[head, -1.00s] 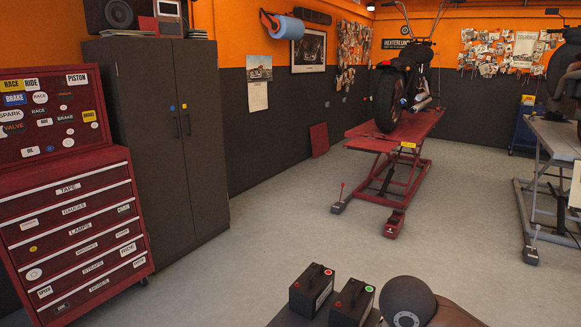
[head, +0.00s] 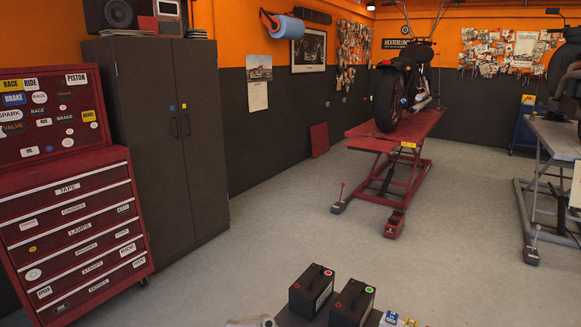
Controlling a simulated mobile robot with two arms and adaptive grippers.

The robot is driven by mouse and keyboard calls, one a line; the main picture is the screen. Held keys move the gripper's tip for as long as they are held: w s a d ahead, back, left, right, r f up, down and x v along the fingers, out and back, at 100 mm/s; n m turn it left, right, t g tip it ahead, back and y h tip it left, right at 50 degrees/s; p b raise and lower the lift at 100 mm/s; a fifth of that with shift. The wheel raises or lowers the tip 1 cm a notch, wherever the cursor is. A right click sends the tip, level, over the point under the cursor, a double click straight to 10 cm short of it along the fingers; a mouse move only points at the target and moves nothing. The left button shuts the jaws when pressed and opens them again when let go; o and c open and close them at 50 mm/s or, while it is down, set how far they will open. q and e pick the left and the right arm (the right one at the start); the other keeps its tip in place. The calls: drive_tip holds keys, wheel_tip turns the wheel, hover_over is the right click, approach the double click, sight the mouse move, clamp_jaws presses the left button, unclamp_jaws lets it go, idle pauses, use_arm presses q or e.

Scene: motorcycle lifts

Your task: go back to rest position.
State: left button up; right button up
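Neither of my grippers can be made out in the head view. A small pale, rounded shape shows at the bottom edge, left of the batteries; too little of it shows to tell what it is. Whether my grippers are open or shut is hidden below the frame.
Two black batteries, one with a red mark (head: 312,291) and one with a green mark (head: 353,303), stand at the bottom on a dark surface. Small blue and yellow items (head: 400,320) lie right of them. A red tool chest (head: 75,215), a dark cabinet (head: 165,150) and a red motorcycle lift (head: 385,150) surround open floor.

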drive_tip(key=w+d+r+m+t+h, duration=0.45)
drive_tip(key=w+d+m+t, duration=0.7)
drive_tip(key=m+t, duration=0.75)
drive_tip(key=w+d+f+m+g+h, duration=0.1)
drive_tip(key=d+f+m+h, duration=0.4)
drive_tip(key=d+f+h, duration=0.3)
drive_tip(key=w+d+f+m+h, duration=0.2)
drive_tip(key=d+f+m+h, duration=0.35)
drive_tip(key=f, duration=0.55)
drive_tip(key=s+d+f+n+g+h, duration=0.1)
drive_tip(key=s+d+f+n+g, duration=0.2)
drive_tip(key=s+f+g, duration=1.4)
drive_tip(key=s+f+t, duration=0.2)
drive_tip(key=s+f, duration=0.1)
drive_tip(key=f, duration=1.1)
drive_tip(key=s+f+t, duration=0.1)
drive_tip(key=s+f, duration=0.2)
drive_tip(key=f, duration=1)
drive_tip(key=s+d+f+g, duration=0.1)
drive_tip(key=s+d+f, duration=0.1)
drive_tip(key=s+f, duration=1.4)
drive_tip(key=shift+s+d+f, duration=0.25)
drive_tip(key=shift+s+f, duration=0.15)
drive_tip(key=shift+f, duration=0.1)
